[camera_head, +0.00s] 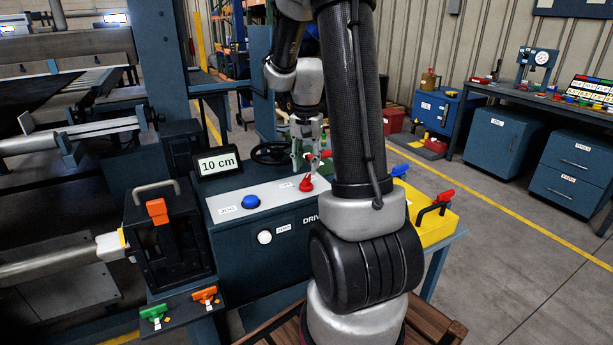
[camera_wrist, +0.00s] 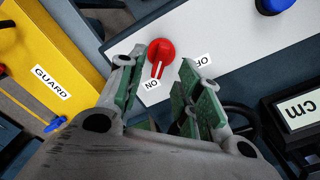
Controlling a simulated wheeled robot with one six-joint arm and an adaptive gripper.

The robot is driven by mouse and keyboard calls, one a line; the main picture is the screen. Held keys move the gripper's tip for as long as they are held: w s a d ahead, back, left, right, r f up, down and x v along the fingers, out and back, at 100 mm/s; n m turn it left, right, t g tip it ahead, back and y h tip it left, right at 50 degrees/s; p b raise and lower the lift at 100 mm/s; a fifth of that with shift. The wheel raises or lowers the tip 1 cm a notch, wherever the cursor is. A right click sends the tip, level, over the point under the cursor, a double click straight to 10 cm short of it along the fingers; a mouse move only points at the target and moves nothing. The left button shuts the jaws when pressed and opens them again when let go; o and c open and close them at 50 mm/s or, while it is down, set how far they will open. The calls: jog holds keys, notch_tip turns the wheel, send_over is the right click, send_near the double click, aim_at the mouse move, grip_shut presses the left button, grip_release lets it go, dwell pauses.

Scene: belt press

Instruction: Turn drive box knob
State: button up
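The drive box (camera_head: 255,255) is a dark blue housing with a light grey sloping top. Its red knob (camera_head: 306,184) sits on that top, left of my arm. In the wrist view the red knob (camera_wrist: 161,50) has a white pointer line aimed at the ON label (camera_wrist: 152,85). The OFF label (camera_wrist: 204,61) lies to its right. My gripper (camera_head: 309,158) is above the knob. In the wrist view its green-padded fingers are spread on either side of the knob and hold nothing. I cannot tell whether they touch it.
A blue button (camera_head: 250,202) is on the box's top, and a white button (camera_head: 264,237) is on its front. A 10 cm display (camera_head: 218,163) and a black handwheel (camera_head: 271,152) stand behind.

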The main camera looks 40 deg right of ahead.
aim_at(307, 177)
jog(key=shift+f, duration=2.3)
grip_shut()
